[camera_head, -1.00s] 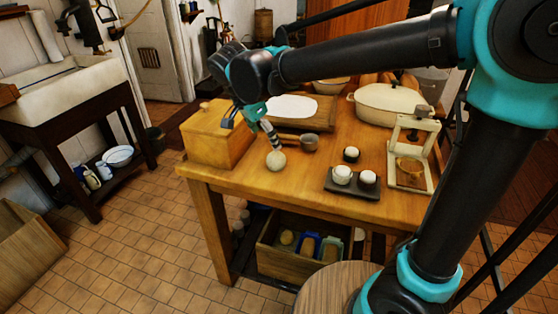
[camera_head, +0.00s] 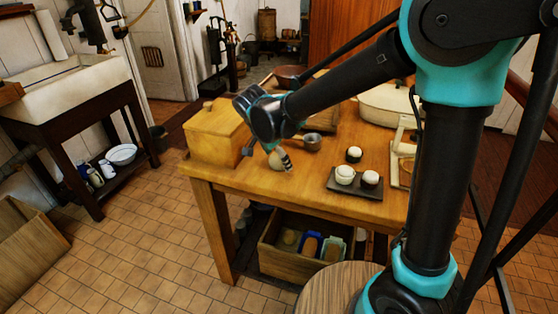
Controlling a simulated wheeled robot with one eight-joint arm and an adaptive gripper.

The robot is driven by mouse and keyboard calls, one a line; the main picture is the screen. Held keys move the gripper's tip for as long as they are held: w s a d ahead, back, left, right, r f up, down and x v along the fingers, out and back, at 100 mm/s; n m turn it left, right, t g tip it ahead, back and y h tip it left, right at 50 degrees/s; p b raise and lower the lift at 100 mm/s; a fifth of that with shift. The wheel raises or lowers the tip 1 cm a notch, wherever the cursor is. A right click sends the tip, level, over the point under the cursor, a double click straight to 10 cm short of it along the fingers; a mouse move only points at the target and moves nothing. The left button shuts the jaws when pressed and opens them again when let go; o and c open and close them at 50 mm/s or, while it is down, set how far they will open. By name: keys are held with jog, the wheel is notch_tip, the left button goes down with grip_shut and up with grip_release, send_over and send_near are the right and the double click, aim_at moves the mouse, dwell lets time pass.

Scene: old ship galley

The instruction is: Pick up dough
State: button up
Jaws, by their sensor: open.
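A pale round lump (camera_head: 274,163), which looks like the dough, sits on the wooden table (camera_head: 230,175) near its front left edge. My gripper (camera_head: 286,162) points down beside it and covers part of its right side. My gripper is open. I cannot tell whether a finger touches the lump, and nothing shows held.
A wooden box (camera_head: 214,138) stands left of the lump, and a small grey pan (camera_head: 312,142) is behind it to the right. A dark tray (camera_head: 350,190) with white-topped cups is at right. A white casserole (camera_head: 385,105) stands farther back.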

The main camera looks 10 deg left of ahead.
jog(key=shift+c, duration=0.6)
jog(key=c, duration=1.3)
jog(key=shift+o, duration=0.2)
